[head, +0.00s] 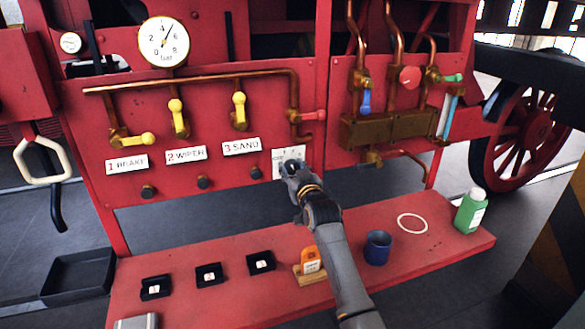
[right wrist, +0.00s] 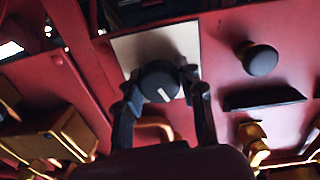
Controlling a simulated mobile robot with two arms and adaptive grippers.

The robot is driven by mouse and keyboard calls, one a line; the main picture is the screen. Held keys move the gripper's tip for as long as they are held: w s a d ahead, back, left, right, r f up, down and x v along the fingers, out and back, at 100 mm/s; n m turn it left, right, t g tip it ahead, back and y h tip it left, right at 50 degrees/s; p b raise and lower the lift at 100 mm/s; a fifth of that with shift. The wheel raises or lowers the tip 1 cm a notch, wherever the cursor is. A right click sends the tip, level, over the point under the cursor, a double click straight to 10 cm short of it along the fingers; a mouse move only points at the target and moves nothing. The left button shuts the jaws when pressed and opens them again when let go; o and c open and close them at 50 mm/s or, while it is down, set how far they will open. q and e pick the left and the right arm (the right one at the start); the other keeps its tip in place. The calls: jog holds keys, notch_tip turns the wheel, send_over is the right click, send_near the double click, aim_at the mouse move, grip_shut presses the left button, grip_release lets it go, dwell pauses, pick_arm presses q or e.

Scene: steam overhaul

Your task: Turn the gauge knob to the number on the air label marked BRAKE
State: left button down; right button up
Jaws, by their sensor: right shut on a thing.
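The gauge knob (right wrist: 160,82) is round and black with a white pointer mark, on a pale square plate (head: 284,157) at the right of the red panel. My right gripper (head: 291,170) reaches up to it and covers most of it in the head view. In the right wrist view, the fingers of my right gripper (right wrist: 160,90) are closed on both sides of the knob. The plate's figures are mostly hidden or too small to read. The air label (head: 127,163) at the panel's left reads "1 BRAKE". My left gripper is not in view.
Labels "2 WIPER" (head: 186,153) and "3 SAND" (head: 242,147) hang right of BRAKE, with yellow valve handles above and black buttons below. A round bar gauge (head: 164,41) is above. The red bench (head: 215,296) holds small black trays, a blue cup (head: 377,248) and a green bottle (head: 470,211).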

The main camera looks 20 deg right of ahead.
jog(key=o, duration=1.2)
jog(key=shift+c, duration=0.2)
jog(key=s, duration=1.2)
